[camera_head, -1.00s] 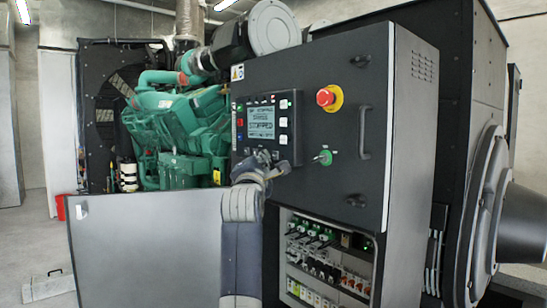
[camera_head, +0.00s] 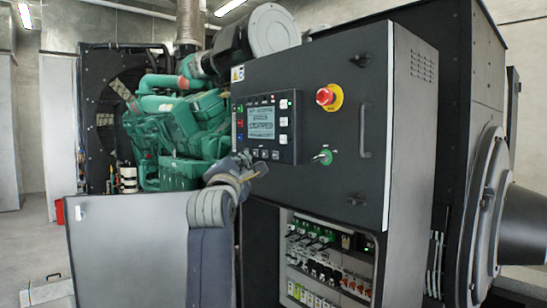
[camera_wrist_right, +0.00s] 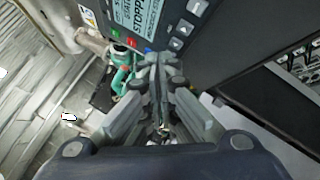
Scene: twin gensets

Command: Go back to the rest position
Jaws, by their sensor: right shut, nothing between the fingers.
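My right gripper (camera_head: 256,170) is shut and empty, just below and left of the control panel (camera_head: 266,129) on the grey cabinet. In the right wrist view, the gripper's closed fingers (camera_wrist_right: 160,66) point toward the panel (camera_wrist_right: 152,18), whose screen text includes "STOPP". The fingers look apart from the panel, but the exact gap is hard to tell. My right forearm rises from the bottom of the head view and hides part of the cabinet's left edge. My left gripper is not in view.
A lower compartment (camera_head: 325,262) with breakers is open. A grey panel door (camera_head: 128,250) stands left of my arm. A green engine (camera_head: 178,130) is behind.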

